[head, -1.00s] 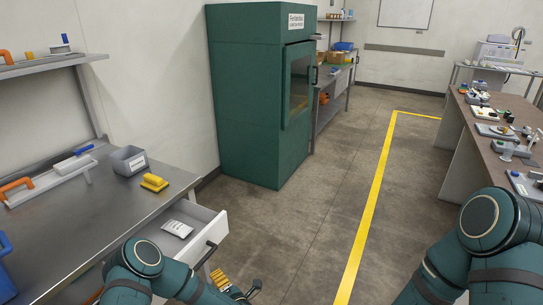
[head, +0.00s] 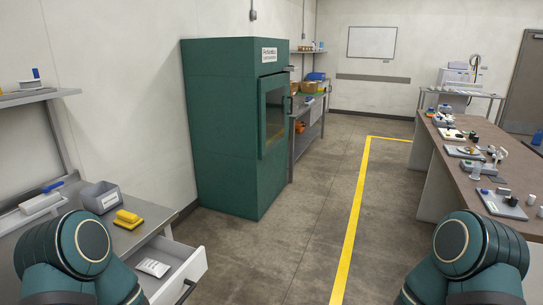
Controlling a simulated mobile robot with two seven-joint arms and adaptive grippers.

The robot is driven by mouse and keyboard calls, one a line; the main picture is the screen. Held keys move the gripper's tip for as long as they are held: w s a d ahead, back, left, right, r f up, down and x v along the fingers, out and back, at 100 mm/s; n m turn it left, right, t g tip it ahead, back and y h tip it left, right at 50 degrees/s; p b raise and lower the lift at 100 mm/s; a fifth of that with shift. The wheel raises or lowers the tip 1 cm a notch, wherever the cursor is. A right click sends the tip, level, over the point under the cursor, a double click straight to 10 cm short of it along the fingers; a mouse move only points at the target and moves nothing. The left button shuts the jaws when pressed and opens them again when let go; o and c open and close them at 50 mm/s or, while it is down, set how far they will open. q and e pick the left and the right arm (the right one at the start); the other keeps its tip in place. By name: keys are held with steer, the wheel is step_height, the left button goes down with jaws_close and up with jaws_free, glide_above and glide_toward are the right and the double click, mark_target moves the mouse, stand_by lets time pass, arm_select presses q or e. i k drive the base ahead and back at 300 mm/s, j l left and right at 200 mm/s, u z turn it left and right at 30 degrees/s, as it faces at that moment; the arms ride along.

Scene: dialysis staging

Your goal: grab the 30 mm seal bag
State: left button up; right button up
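A white packet with dark print (head: 153,267) lies in the open drawer (head: 190,265) under the left workbench. It could be the seal bag, but its print is too small to read. My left arm comes in at the lower left, in front of the bench, and its gripper is out of view. My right arm comes in at the lower right, and its gripper is also out of view.
A brown bench (head: 455,165) with several devices runs along the right. The floor between is clear.

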mark_target(154, 267)
steer(key=u, duration=0.9)
